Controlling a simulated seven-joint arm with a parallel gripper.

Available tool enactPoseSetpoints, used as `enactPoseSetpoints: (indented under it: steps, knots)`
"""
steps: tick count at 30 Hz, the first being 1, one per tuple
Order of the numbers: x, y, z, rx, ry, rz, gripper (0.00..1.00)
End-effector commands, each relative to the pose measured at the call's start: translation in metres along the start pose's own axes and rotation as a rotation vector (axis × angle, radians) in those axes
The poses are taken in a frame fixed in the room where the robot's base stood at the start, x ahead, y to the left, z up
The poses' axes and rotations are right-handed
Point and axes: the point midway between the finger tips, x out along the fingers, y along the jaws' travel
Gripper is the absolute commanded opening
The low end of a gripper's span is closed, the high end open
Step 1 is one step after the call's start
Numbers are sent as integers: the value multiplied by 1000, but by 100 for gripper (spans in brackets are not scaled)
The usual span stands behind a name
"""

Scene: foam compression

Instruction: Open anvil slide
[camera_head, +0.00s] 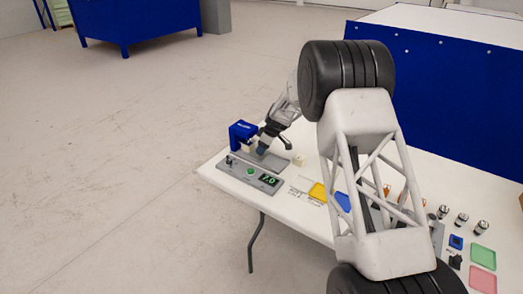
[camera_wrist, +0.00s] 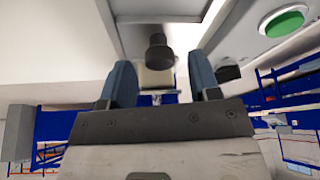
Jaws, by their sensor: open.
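The compression device stands at the table's left end in the head view, with a blue upright frame (camera_head: 241,132) on a grey base (camera_head: 240,172). My gripper (camera_head: 263,146) is low over the base, just right of the blue frame. In the wrist view my gripper (camera_wrist: 158,65) is open, its two blue fingers on either side of a dark round knob (camera_wrist: 157,48). The knob looks clear of both fingers; whether it belongs to the anvil slide I cannot tell. A small cream block (camera_head: 298,160) sits on the table right of the base.
The base carries a green button (camera_head: 250,171), also in the wrist view (camera_wrist: 285,22), and a lit display (camera_head: 269,180). Yellow (camera_head: 318,191) and blue (camera_head: 342,201) trays lie to the right. Green (camera_head: 483,257) and pink (camera_head: 481,279) trays lie farther right.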

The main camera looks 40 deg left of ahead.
Motion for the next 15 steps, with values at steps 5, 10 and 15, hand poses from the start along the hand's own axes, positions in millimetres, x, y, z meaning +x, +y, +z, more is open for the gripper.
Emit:
enactPoseSetpoints:
  steps: [5,10,15]
  knots:
    - [14,0,0,0,0,-1,56]
    - [18,0,0,0,0,0,56]
    - [18,0,0,0,0,0,56]
